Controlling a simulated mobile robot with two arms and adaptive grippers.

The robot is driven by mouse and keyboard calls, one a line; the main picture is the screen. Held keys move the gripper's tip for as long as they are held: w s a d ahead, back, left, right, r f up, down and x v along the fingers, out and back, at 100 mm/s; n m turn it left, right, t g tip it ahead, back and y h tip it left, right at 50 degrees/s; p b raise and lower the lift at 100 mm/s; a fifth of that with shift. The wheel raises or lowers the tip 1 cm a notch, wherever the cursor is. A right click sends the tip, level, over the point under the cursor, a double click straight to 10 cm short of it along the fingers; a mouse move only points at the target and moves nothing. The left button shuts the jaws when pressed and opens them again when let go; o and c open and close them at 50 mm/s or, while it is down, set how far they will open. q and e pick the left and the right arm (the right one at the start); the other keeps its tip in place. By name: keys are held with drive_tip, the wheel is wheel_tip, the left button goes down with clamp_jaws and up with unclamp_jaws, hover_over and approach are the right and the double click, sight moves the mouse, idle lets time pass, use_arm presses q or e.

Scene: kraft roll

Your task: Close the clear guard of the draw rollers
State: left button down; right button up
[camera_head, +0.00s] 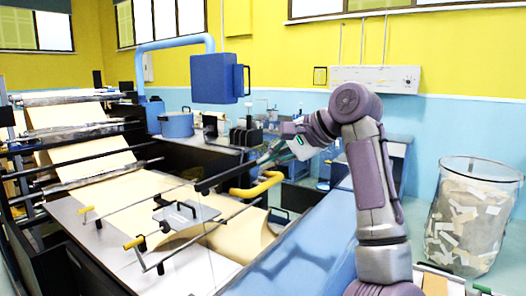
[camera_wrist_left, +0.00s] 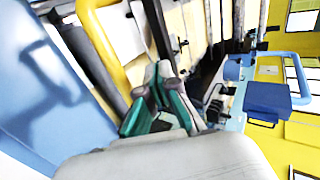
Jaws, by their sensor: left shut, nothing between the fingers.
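A small clear panel with a black handle (camera_head: 183,214), which looks like the guard, lies nearly flat above the brown paper web, between two thin rods with yellow ends. I cannot tell how far it is open. My left gripper (camera_head: 264,157) is shut and empty, to the right of and above the panel, near the end of a dark bar. In the left wrist view its green-sided fingers (camera_wrist_left: 158,80) are together, with a pale panel (camera_wrist_left: 122,35) and black handle beyond them. My right gripper is not in view.
A blue box (camera_head: 217,78) hangs on a blue arm behind. A clear bin of paper scraps (camera_head: 472,215) stands at the right.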

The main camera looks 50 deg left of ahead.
sight(227, 161)
use_arm(q)
drive_tip(key=shift+s+a+f, duration=0.1)
drive_tip(key=shift+s+a, duration=0.2)
drive_tip(key=shift+a, duration=0.55)
drive_tip(key=shift+s+a+f, duration=0.15)
drive_tip(key=shift+s+a, duration=0.1)
drive_tip(key=shift+a, duration=0.4)
drive_tip(key=shift+h, duration=0.5)
drive_tip(key=s+a+b, duration=0.1)
drive_tip(key=a, duration=0.2)
drive_tip(key=a+f+b, duration=0.1)
drive_tip(key=a, duration=0.1)
drive_tip(key=s+a+f+b, duration=0.1)
drive_tip(key=a, duration=0.2)
drive_tip(key=shift+s+a+f, duration=0.1)
drive_tip(key=shift+s+a, duration=0.2)
drive_tip(key=shift+s, duration=0.05)
drive_tip(key=s+a+f+t+h, duration=0.1)
drive_tip(key=s+a+f+h, duration=0.2)
drive_tip(key=a+f, duration=0.45)
drive_tip(key=s+a+f+h+b, duration=0.1)
drive_tip(key=a+f+b, duration=0.2)
drive_tip(key=f, duration=0.5)
drive_tip(key=s+a+f+t+h+b, duration=0.1)
drive_tip(key=a+f+b, duration=0.3)
drive_tip(key=f, duration=0.5)
drive_tip(key=shift+a+f+h, duration=0.3)
drive_tip(key=shift+a+h, duration=0.4)
drive_tip(key=shift+a, duration=0.3)
